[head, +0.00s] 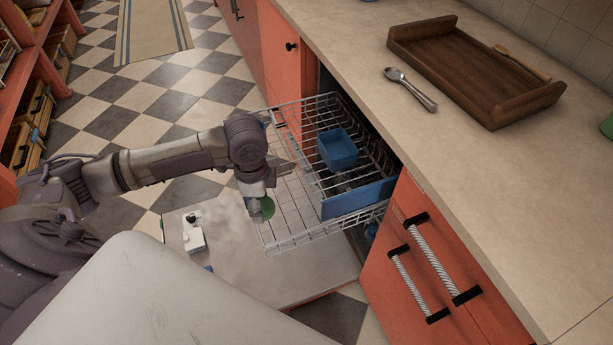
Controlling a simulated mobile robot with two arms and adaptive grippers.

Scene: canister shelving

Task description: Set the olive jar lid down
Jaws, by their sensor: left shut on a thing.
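My left gripper (257,192) reaches in from the left and points down beside the pulled-out wire rack (290,215). It is shut on a green round thing (267,208), which I take for the olive jar lid. The lid shows as a small green disc, partly hidden behind my gripper. It is held at the left edge of the rack, above the lowered dishwasher door (300,285). I cannot tell whether the lid touches the rack. My right gripper is not in view.
The rack holds a blue bowl (338,150) and a flat blue board (358,198). Bare worktop lies in front of the tray.

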